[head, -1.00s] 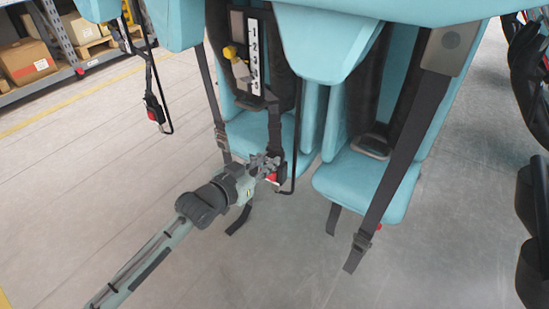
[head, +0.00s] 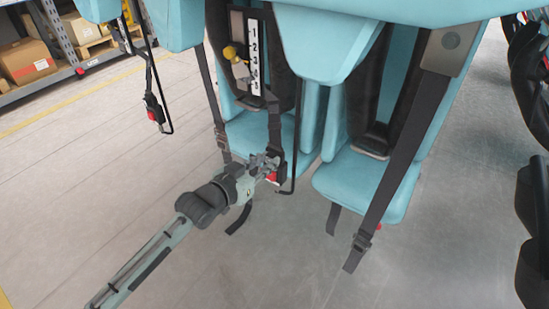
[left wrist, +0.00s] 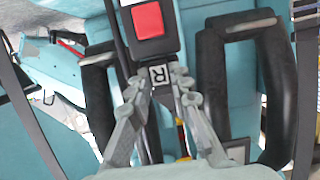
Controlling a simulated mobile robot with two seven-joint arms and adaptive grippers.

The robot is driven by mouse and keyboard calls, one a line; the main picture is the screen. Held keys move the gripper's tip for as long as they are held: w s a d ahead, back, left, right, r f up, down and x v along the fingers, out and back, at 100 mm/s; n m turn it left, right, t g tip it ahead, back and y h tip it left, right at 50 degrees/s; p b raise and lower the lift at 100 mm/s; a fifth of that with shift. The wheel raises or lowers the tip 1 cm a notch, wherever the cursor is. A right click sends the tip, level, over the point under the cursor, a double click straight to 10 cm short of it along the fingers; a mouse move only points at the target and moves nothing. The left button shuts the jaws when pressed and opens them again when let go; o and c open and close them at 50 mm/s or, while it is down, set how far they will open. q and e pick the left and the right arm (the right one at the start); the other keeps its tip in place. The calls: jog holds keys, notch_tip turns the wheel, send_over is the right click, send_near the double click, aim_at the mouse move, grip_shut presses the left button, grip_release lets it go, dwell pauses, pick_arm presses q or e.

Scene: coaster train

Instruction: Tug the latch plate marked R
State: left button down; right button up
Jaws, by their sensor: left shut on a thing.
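The latch plate marked R (left wrist: 159,75) shows in the left wrist view as a dark piece with a white square and a black R that appears turned. It sits against the end of a black buckle with a red button (left wrist: 148,20); how deep it is inside I cannot tell. My left gripper (left wrist: 161,94) is shut on the plate, one finger on each side. In the head view my left gripper (head: 264,164) is at the lower front of the left seat, by the red button (head: 272,177). The plate itself is hidden there. My right gripper is not in view.
A black strap (head: 275,125) hangs down to the gripper, beside a thin dark rod (head: 297,130). A number scale (head: 254,57) is on the left seat back. The right seat (head: 365,185) has a hanging strap (head: 385,195). The floor (head: 110,180) at left is open.

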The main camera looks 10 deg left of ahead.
pick_arm(q)
jog(key=shift+r, duration=0.25)
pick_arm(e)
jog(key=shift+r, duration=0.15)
pick_arm(q)
jog(key=c, duration=1.3)
grip_release()
jog(key=shift+s, duration=0.1)
jog(key=v, duration=1.2)
jog(key=s+a+f+n+g+y, duration=0.1)
jog(key=s+a+f+g+y, duration=0.15)
jog(key=f, duration=0.65)
jog(key=s+a+f+n+g+y, duration=0.1)
jog(key=s+a+f+g+y, duration=0.15)
jog(key=f, duration=0.65)
jog(key=s+a+f+g+y, duration=0.1)
jog(key=s+f+g, duration=0.5)
jog(key=s+f, duration=0.7)
jog(key=shift+s+a+f, duration=0.2)
jog(key=shift+a+f, duration=0.35)
jog(key=shift+f, duration=0.05)
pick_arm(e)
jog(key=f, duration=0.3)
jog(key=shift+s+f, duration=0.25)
